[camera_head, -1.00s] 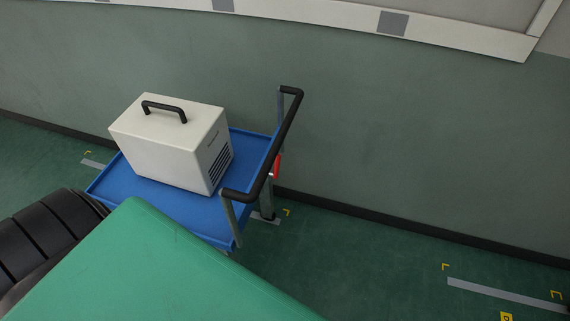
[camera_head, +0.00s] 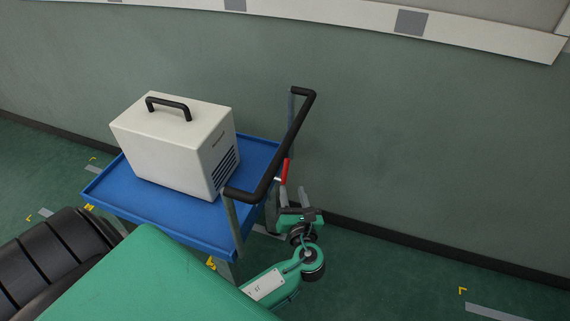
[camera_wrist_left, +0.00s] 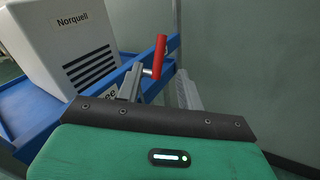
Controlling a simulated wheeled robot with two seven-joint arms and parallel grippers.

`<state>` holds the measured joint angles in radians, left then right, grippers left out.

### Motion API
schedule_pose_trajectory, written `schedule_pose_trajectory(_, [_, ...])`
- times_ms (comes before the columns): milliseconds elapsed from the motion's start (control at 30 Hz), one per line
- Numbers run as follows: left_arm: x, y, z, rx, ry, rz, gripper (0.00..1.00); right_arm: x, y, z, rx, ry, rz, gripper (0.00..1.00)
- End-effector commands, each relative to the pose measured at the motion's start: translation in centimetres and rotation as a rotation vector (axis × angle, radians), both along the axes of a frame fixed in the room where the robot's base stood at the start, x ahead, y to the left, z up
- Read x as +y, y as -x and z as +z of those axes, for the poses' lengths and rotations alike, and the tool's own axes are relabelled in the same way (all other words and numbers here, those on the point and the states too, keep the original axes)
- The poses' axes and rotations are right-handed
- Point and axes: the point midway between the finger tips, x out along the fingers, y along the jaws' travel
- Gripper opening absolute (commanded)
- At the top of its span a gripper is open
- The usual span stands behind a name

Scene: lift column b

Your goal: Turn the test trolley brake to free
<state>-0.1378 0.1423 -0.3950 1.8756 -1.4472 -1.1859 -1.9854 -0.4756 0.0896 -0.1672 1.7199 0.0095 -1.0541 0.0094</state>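The test trolley (camera_head: 165,213) is blue with a black push handle (camera_head: 298,137) and stands near the wall. My left gripper (camera_head: 293,192) is just below and right of the lever in the head view. In the left wrist view my grey fingers (camera_wrist_left: 160,84) are spread apart, with the red grip appearing between and beyond them. I cannot tell if a finger touches it. My right gripper is out of view.
A white case (camera_head: 178,145) marked Norquell stands on the trolley deck. The green wall (camera_head: 420,150) is close behind the trolley and my left arm. Open floor (camera_head: 400,275) lies to the right.

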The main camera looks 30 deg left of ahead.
Motion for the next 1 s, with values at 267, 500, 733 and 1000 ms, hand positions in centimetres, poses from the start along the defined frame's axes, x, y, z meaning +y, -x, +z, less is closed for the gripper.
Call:
schedule_pose_trajectory(267, [3.9, -4.0, 0.1, -0.002, 0.000, 0.001, 0.38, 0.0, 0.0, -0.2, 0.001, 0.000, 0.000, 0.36])
schedule_pose_trajectory(500, [7.1, -7.4, 0.0, 0.000, 0.002, -0.001, 0.38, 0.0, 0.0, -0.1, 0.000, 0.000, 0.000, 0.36])
schedule_pose_trajectory(733, [8.6, -9.1, -0.1, 0.001, 0.004, -0.001, 0.38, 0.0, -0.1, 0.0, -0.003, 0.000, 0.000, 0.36])
schedule_pose_trajectory(1000, [8.9, -9.3, -0.1, 0.001, 0.004, -0.002, 0.38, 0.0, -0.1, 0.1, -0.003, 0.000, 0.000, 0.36])
